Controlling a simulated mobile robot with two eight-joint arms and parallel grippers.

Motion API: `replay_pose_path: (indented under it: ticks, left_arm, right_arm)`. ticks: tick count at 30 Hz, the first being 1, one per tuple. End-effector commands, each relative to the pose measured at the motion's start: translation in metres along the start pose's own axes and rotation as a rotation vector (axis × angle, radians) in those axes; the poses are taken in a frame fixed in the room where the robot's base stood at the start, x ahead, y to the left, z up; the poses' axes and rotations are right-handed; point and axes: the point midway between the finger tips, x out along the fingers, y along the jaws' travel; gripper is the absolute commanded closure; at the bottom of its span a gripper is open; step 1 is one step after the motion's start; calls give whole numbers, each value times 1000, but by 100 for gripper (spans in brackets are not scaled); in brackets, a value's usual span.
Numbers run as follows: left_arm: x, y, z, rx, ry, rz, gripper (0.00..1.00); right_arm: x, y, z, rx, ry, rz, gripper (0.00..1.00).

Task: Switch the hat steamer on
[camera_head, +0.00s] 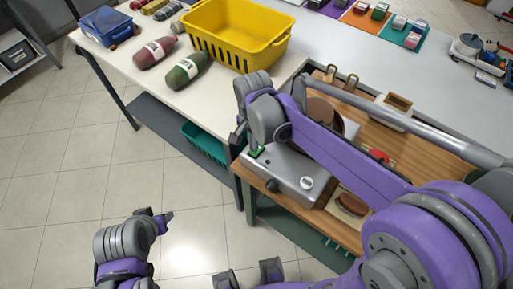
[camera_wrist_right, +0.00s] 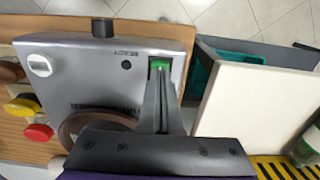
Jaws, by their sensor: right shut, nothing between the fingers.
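The hat steamer (camera_head: 285,172) is a grey metal box on the wooden counter, with a white knob (camera_head: 307,183) and a green switch (camera_head: 256,152) on top. In the right wrist view the steamer (camera_wrist_right: 100,75) fills the upper left, with the green switch (camera_wrist_right: 162,63) near its edge. My right gripper (camera_wrist_right: 160,84) is shut and empty, its tips at the green switch. I cannot tell whether they touch it. My right arm hides part of the steamer in the head view. My left gripper (camera_head: 157,217) hangs over the floor, away from the counter; its jaw state is unclear.
The white table (camera_head: 135,84) beside the steamer holds a yellow basket (camera_head: 236,38), two bottles and a blue box (camera_head: 107,27). A red knob (camera_wrist_right: 38,132) and a yellow knob (camera_wrist_right: 22,106) stand close to the steamer. The tiled floor at left is clear.

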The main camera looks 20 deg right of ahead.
Motion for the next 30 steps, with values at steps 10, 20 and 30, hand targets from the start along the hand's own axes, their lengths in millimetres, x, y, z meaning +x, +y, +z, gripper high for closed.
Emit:
replay_pose_path:
  ticks: [10, 20, 30]
  left_arm:
    - [0, 0, 0, 0, 0, 0, 50]
    - [3, 0, 3, 0, -2, 0, 50]
    - [6, 0, 6, 0, -5, 0, 50]
  right_arm:
    - [1, 0, 0, 0, 0, 0, 100]
    - [6, 0, 0, 0, 0, 0, 100]
    - [11, 0, 0, 0, 0, 0, 100]
